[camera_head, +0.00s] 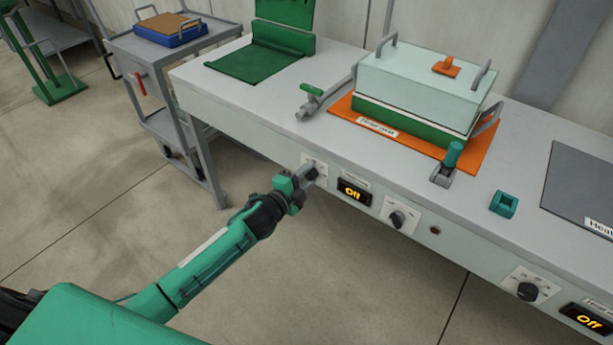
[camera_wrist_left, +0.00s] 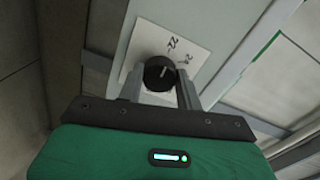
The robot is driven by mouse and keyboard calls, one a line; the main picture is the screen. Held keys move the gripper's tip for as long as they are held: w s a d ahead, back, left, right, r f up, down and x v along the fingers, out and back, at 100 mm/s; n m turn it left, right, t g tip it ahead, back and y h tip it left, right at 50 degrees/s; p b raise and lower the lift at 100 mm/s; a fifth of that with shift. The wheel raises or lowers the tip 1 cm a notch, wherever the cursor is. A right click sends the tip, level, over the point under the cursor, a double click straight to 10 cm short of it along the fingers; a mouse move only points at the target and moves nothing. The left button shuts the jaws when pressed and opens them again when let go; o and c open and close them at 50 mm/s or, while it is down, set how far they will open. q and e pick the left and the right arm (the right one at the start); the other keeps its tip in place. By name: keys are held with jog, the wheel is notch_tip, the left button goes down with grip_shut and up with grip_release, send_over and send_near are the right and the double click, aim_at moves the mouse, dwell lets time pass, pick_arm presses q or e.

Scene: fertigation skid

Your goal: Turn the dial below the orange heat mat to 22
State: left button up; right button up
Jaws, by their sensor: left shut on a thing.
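The orange heat mat (camera_head: 440,150) lies on the bench under a lidded box. Several dials sit on the bench's front face below. My left gripper (camera_head: 307,174) is at the leftmost dial (camera_head: 313,168), left of a display (camera_head: 354,192) reading Off. In the left wrist view that black dial (camera_wrist_left: 160,73) sits between the two fingers, which are shut on it. Its white plate (camera_wrist_left: 185,48) shows numbers, 22 among them, and a light pointer mark on the knob points up. The exact setting is hard to read. My right gripper is not in view.
Another dial (camera_head: 398,218) sits right of the display, and a further dial (camera_head: 528,290) is at the right. A lever valve (camera_head: 310,102), a clamp with teal handle (camera_head: 447,165) and a teal block (camera_head: 504,203) are on the bench. A grey cart (camera_head: 165,45) stands left.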

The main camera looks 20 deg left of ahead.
pick_arm(q)
jog(key=shift+f, duration=0.1)
jog(key=o, duration=1)
jog(key=v, duration=1.4)
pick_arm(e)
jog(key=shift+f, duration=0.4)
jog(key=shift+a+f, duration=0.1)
